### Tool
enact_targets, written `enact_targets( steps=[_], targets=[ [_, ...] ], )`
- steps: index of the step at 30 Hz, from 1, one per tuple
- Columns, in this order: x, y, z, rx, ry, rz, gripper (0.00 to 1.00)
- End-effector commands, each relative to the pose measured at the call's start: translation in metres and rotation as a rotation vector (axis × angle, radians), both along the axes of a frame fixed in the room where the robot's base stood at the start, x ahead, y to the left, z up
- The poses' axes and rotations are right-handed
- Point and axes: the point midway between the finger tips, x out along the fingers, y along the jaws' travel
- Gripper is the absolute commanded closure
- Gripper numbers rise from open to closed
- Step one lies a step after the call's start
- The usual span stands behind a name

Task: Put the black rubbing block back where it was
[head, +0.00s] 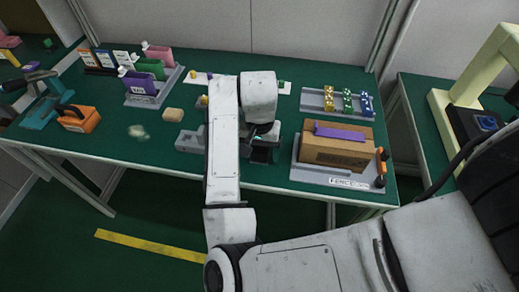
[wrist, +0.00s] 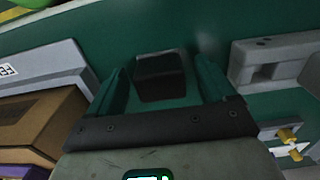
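The black rubbing block (wrist: 160,78) lies on the green bench top in the wrist view, between the two fingers of my gripper (wrist: 160,66). Green shows between the block and each finger, so the fingers are apart and not closed on it. In the head view my gripper (head: 263,150) is low over the bench near its front edge, largely hidden behind my arm. I cannot make out the block there. A grey slotted holder (head: 190,139) stands left of my gripper; a grey slotted piece (wrist: 272,62) shows on the right in the wrist view.
A grey tray (head: 305,173) with a cardboard box (head: 338,150) stands to the right. A rack of dotted blocks (head: 311,98) is behind it. A tan block (head: 172,114), a pale smudge (head: 138,132), bottles (head: 158,54) and an orange caddy (head: 79,121) are to the left.

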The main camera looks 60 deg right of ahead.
Motion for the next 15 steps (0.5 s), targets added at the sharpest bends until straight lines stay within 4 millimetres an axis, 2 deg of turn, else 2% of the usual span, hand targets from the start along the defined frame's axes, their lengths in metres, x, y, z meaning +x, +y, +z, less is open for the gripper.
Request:
enact_targets(
  steps=[8,11,15],
  targets=[
    [0.0,0.0,0.004,0.0,-0.001,0.0,0.17],
    [0.001,0.0,0.012,-0.001,-0.003,-0.001,0.17],
    [0.001,-0.001,0.038,-0.001,-0.005,-0.002,0.17]
  ],
)
